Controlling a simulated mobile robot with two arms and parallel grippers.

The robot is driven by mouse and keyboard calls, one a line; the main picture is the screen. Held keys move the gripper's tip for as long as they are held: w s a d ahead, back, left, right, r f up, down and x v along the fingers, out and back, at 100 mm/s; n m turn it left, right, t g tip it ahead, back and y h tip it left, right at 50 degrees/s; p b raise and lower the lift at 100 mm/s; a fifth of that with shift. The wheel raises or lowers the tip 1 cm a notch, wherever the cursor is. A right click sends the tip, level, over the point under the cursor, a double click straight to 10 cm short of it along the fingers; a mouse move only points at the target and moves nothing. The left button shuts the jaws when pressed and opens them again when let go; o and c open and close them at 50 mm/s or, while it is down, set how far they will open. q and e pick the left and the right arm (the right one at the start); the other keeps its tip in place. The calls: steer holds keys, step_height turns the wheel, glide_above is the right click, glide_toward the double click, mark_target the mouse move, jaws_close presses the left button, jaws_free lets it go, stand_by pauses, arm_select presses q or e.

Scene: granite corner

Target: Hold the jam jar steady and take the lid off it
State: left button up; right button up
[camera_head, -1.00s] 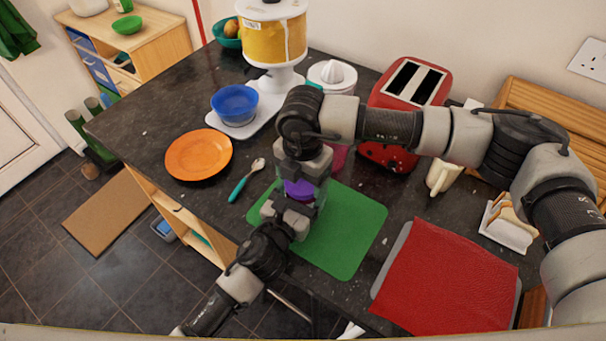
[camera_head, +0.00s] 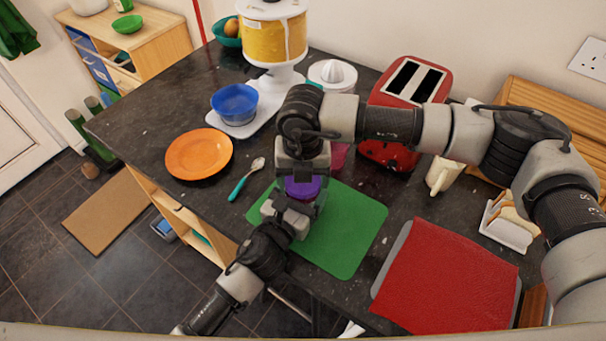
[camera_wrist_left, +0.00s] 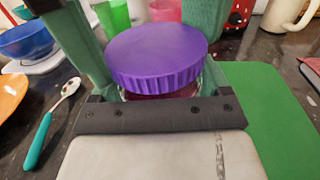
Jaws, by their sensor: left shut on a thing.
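The jam jar (camera_wrist_left: 165,92) stands upright at the green mat's left part, with its purple ribbed lid (camera_wrist_left: 157,52) on top. In the head view the lid (camera_head: 302,187) shows below my right gripper, and the jar is mostly hidden. My left gripper (camera_head: 304,204) comes in from the lower left and is shut on the jar, one green finger on each side in the left wrist view. My right gripper (camera_head: 303,172) points down just above the lid. Its fingertips are hidden or too small to tell whether it is open. The left wrist view shows nothing touching the lid's top.
The green mat (camera_head: 350,230) lies on the dark worktop. A teal-handled spoon (camera_head: 240,186), orange plate (camera_head: 198,154) and blue bowl (camera_head: 235,103) are to the left. A red toaster (camera_head: 402,100) stands behind, and a red cloth-like sheet (camera_head: 450,275) lies to the right.

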steer(key=o, duration=1)
steer(key=shift+r, duration=2.3)
steer(key=shift+c, duration=0.3)
steer(key=shift+a+r+m, duration=0.1)
steer(key=shift+r+m, duration=0.35)
steer(key=shift+m, duration=0.35)
step_height(320, 180, up, 2)
steer(key=m, duration=0.4)
steer(key=shift+r+m, duration=0.15)
steer(key=shift+m, duration=0.25)
step_height(320, 180, down, 8)
steer(key=shift+r, duration=0.1)
steer(key=shift+c, duration=0.2)
